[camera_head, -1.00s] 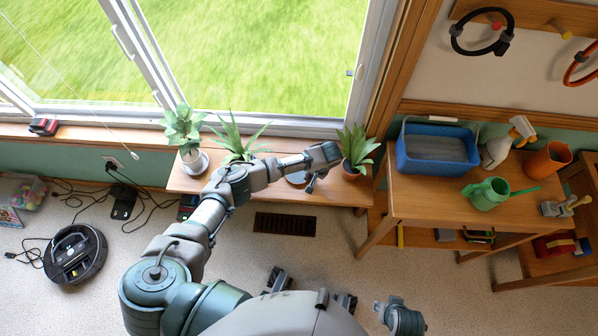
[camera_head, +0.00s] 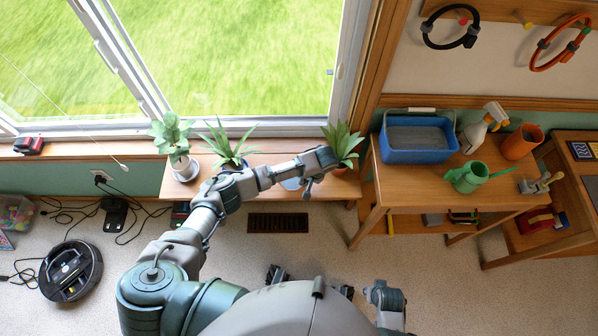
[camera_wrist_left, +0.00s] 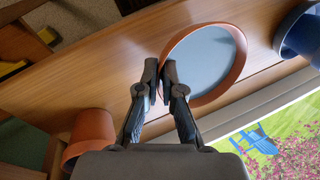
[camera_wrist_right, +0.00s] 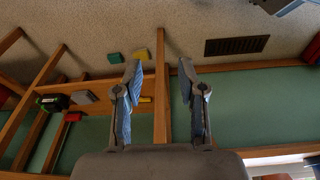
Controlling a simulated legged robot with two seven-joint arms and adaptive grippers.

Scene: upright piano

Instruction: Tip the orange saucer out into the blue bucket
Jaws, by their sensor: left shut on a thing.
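The orange saucer (camera_wrist_left: 240,62) shows in the left wrist view with an orange rim and a flat grey-blue inside. It looks level, close over the wooden bench; I cannot tell if it touches. My left gripper (camera_wrist_left: 160,76) is shut on its near rim. In the head view my left gripper (camera_head: 310,184) is over the bench, and the saucer (camera_head: 291,184) is mostly hidden under the arm. The blue bucket (camera_head: 417,156) stands on the wooden table at right, with grey inside. My right gripper (camera_wrist_right: 160,78) is open and empty, away from both.
Potted plants (camera_head: 342,146) line the bench (camera_head: 257,187) by the window. A green watering can (camera_head: 468,177), a spray bottle (camera_head: 475,135) and an orange pot (camera_head: 522,142) stand near the bucket. A robot vacuum (camera_head: 71,271) and cables lie on the floor at left.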

